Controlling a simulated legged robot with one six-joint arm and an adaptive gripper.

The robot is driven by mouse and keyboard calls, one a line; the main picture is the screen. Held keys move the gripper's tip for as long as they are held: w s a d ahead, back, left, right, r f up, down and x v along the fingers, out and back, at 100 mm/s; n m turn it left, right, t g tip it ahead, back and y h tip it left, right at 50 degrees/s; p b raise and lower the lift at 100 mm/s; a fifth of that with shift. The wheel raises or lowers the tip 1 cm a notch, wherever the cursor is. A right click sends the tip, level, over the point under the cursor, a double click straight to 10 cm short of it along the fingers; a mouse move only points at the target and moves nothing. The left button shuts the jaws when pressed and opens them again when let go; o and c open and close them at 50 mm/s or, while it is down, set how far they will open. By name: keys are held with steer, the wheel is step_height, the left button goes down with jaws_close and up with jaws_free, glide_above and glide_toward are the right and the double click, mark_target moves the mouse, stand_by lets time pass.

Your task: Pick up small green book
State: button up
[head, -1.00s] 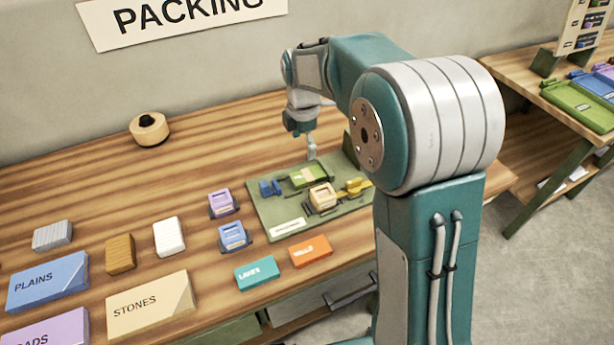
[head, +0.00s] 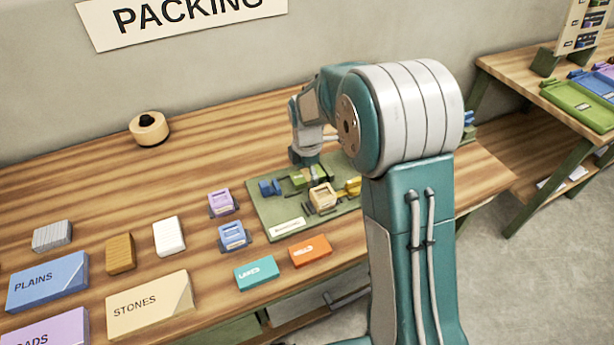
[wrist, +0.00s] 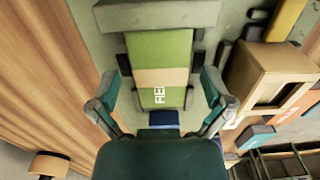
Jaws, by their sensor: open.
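The small green book (wrist: 163,47), with a tan band and partly visible white lettering, lies in a dark holder on the green mat (head: 268,228). It also shows in the head view (head: 299,183), partly covered by my gripper. My gripper (wrist: 160,92) is open and empty, pointing down close over the book. In the wrist view its fingers stand on the left and right of the book's near part, apart from it. In the head view the gripper (head: 306,160) is at the mat's back edge, its fingertips hard to make out.
On the mat, a tan wooden block (head: 322,196) and a yellow piece (head: 353,187) stand right of the book, and a blue piece (head: 270,187) left. Teal (head: 256,273) and orange (head: 310,251) blocks lie in front. The table behind and left is mostly clear.

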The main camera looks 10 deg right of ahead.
steer(key=c, duration=1.2)
steer(key=shift+r, duration=0.1)
